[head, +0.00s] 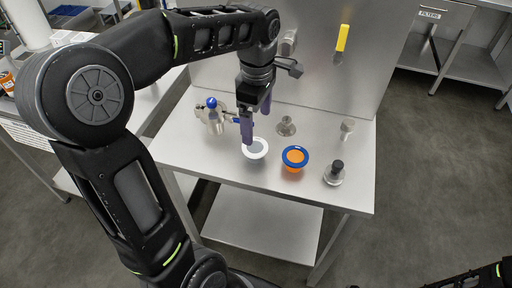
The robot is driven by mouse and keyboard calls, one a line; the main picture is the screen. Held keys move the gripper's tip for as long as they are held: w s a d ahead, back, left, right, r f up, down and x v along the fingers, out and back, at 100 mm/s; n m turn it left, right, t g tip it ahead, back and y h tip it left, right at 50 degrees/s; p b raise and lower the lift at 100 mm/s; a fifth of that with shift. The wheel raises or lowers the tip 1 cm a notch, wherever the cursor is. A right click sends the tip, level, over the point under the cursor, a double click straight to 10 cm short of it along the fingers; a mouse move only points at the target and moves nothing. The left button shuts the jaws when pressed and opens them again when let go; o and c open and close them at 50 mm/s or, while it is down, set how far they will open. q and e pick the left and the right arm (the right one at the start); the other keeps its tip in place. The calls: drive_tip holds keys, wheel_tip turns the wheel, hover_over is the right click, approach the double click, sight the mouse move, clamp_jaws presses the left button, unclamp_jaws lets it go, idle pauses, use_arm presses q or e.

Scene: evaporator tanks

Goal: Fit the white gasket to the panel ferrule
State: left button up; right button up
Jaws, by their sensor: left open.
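A white ring-shaped piece (258,156), which looks like the white gasket, is on the steel table; its grey middle may be a dish or the tabletop. My left gripper (256,115) is open and points down, its purple fingers spread. The nearer finger overlaps the ring's far edge in the head view; I cannot tell whether they touch. A metal fitting (289,42) on the upright steel panel (315,75) looks like the panel ferrule, partly beside my arm. My right gripper is out of view.
A blue-knobbed metal fitting (213,117) stands left of the gripper. A metal ferrule-like piece (286,127), a blue-rimmed orange bowl (294,158), a black-capped bottle (334,174) and a small jar (347,127) stand right. A yellow handle (342,38) is on the panel.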

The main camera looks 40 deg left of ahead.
sight(256, 147)
use_arm(q)
drive_tip(key=shift+f, duration=1.35)
drive_tip(key=shift+s+f, duration=0.1)
drive_tip(key=shift+f, duration=0.4)
wheel_tip(256, 147, down, 4)
drive_tip(key=shift+a+r+p, duration=0.1)
drive_tip(key=shift+r+p, duration=0.15)
drive_tip(key=shift+p, duration=0.35)
drive_tip(key=shift+f, duration=0.35)
drive_tip(key=shift+f+b, duration=0.25)
drive_tip(key=shift+b, duration=0.05)
